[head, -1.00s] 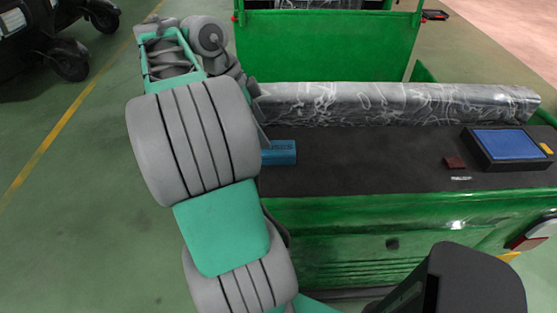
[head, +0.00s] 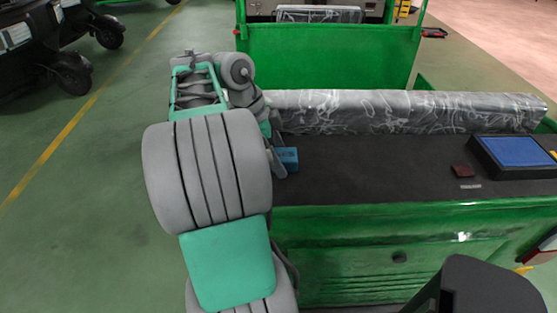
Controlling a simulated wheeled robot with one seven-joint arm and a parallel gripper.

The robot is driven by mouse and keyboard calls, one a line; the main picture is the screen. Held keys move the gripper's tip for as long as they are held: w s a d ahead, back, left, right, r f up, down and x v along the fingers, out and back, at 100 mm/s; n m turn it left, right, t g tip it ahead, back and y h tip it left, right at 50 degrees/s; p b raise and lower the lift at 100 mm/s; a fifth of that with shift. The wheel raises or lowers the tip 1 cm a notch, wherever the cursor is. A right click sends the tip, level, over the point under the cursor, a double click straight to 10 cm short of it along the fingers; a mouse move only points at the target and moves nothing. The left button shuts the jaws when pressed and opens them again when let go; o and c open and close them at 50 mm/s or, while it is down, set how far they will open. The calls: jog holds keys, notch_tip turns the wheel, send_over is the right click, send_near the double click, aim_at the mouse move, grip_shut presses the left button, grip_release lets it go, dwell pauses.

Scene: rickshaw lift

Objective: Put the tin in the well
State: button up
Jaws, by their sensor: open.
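A small blue box with dark lettering (head: 288,158), which looks like the tin, lies on the black deck (head: 370,165) of the green cart, near its left end. My gripper (head: 274,155) is at the left end of the tin, mostly hidden behind my own arm. One grey finger shows beside the tin and covers its left part. I cannot tell whether it touches. A black-framed tray with a blue floor (head: 512,155) sits at the right of the deck; it may be the well, and nothing shows inside it.
A long wrapped grey roll (head: 400,110) lies along the back of the deck, behind the tin. A small dark red block (head: 462,171) lies left of the tray. A green panel (head: 330,50) rises behind. The middle of the deck is clear.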

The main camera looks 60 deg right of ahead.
jog(key=shift+f, duration=0.2)
dwell(0.3)
jog(key=c, duration=1.7)
